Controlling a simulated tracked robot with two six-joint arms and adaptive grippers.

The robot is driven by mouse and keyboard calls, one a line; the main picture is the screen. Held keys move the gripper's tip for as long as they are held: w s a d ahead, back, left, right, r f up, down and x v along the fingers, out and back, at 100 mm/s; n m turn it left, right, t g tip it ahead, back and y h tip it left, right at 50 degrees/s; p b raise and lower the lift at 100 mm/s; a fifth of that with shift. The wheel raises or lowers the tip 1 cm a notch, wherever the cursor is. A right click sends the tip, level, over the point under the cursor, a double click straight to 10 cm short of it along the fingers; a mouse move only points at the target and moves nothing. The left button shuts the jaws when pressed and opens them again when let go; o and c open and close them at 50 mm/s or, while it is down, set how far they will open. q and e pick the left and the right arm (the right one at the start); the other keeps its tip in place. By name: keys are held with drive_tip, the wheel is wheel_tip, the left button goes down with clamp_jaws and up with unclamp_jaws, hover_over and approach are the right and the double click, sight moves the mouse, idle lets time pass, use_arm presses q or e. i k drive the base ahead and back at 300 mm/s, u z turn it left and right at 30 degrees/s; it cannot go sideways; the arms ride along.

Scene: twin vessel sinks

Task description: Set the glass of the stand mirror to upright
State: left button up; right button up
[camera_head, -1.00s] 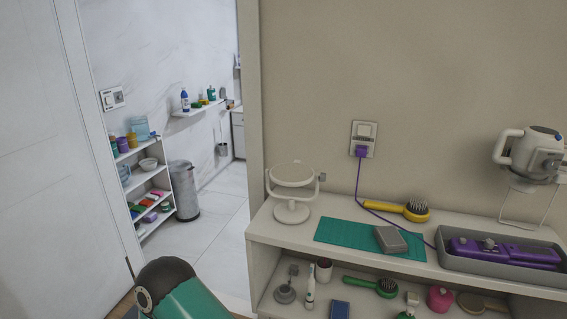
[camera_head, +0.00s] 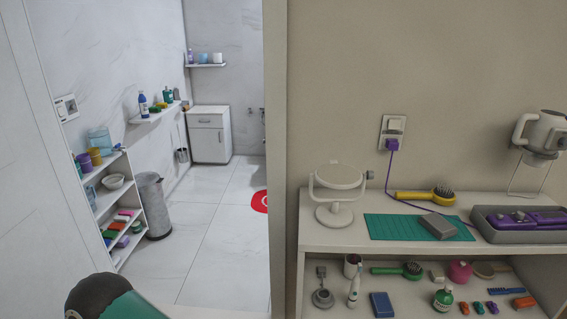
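The white stand mirror (camera_head: 334,214) stands at the left end of the wall shelf's top. Its round glass (camera_head: 339,176) sits in a U-shaped yoke and is tilted well back, so it shows as a flattened oval. A small grey knob (camera_head: 369,175) is on the right side of the yoke. Neither of my grippers is in view. Only a dark and green part of my own arm shows at the lower left, away from the mirror.
Right of the mirror are a green mat (camera_head: 395,228) with a grey block (camera_head: 438,226), a yellow hairbrush (camera_head: 425,195) and a grey tray (camera_head: 485,229). A purple cord hangs from the wall socket (camera_head: 392,129). A doorway opens left; a bin (camera_head: 152,205) stands beyond it.

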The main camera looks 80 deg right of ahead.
sight(335, 175)
drive_tip(key=u, duration=0.1)
drive_tip(key=i, duration=1.4)
drive_tip(key=z, duration=1.8)
drive_tip(key=i, duration=0.2)
drive_tip(key=z, duration=2.05)
drive_tip(key=i, duration=0.15)
drive_tip(key=z, duration=1)
drive_tip(key=i, duration=1)
drive_tip(key=u, duration=0.65)
